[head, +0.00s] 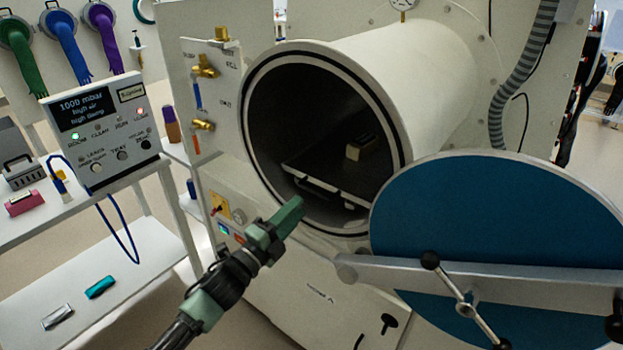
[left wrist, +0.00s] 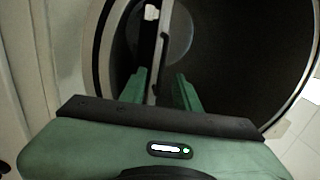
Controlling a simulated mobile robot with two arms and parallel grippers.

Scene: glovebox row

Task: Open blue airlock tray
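The airlock's round blue door (head: 500,215) stands swung open to the right in the head view. Inside the white airlock tube (head: 430,75) lies a dark tray (head: 335,160) with a dark handle bar (head: 318,192) at its front edge. A small beige block (head: 361,146) rests on the tray. My left gripper (head: 298,207) is at the tube's lower mouth, just in front of the handle, seemingly apart from it. My right gripper is out of view.
The tube's rim (head: 247,130) surrounds the opening. A valve panel (head: 210,95) is close on its left. The door's crossbar and knobbed handle (head: 465,300) stick out at lower right. A bench with a control box (head: 100,130) stands at left.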

